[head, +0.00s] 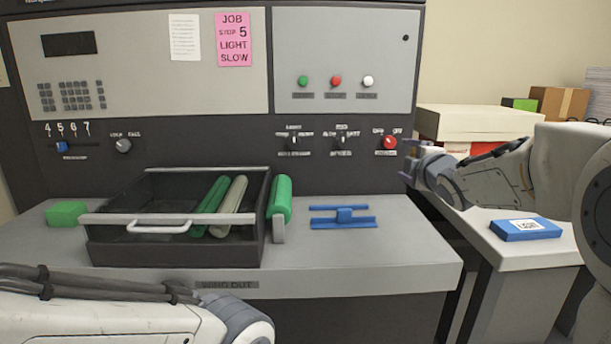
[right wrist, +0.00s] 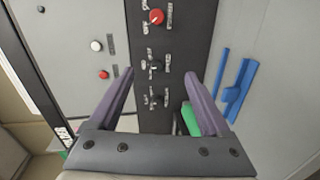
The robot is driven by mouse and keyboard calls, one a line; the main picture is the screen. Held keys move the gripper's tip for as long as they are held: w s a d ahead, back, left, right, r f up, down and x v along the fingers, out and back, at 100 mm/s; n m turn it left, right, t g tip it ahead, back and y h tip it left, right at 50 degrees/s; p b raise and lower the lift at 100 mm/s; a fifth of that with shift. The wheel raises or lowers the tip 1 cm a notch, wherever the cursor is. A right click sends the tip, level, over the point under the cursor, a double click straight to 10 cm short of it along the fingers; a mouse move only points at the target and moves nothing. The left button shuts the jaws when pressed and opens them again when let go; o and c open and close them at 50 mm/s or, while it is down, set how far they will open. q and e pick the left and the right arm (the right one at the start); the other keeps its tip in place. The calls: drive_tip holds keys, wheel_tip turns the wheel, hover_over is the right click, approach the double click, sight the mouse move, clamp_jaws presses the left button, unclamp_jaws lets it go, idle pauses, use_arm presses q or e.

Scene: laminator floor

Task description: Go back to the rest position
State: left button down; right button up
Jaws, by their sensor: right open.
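My right gripper (head: 416,168) is in front of the machine's dark control strip (head: 240,150), right of the red knob (head: 389,142). In the right wrist view its two purple fingers (right wrist: 158,80) are spread with nothing between them, facing the control strip with the red knob (right wrist: 157,17) and two black switches (right wrist: 156,82). My left arm (head: 120,315) lies across the lower left of the head view. Its gripper is outside the frame.
A dark open drawer (head: 175,255) on the grey ledge holds green and pale rollers (head: 225,205). A green block (head: 66,213), a green-topped roller (head: 281,200) and a blue bracket (head: 343,217) are nearby. A blue labelled box (head: 525,229) lies on the right side table.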

drive_tip(key=s+a+f+m+g+y+b, duration=0.1)
drive_tip(key=s+a+f+m+g+b, duration=0.2)
drive_tip(key=s+a+f, duration=0.55)
drive_tip(key=s+a+f+m+g+b, duration=0.1)
drive_tip(key=s+a+f+m+g, duration=0.4)
drive_tip(key=f, duration=0.6)
drive_tip(key=s+a+f+m+g+b, duration=0.15)
drive_tip(key=s+f+g, duration=0.4)
drive_tip(key=s, duration=0.85)
drive_tip(key=s+a+f+m+g+b, duration=0.1)
drive_tip(key=s+a+f+g+b, duration=0.2)
drive_tip(key=s+f, duration=0.9)
drive_tip(key=s+r+p, duration=0.3)
drive_tip(key=r+p, duration=2.2)
drive_tip(key=r, duration=0.3)
drive_tip(key=shift+h, duration=0.3)
drive_tip(key=shift+n, duration=0.25)
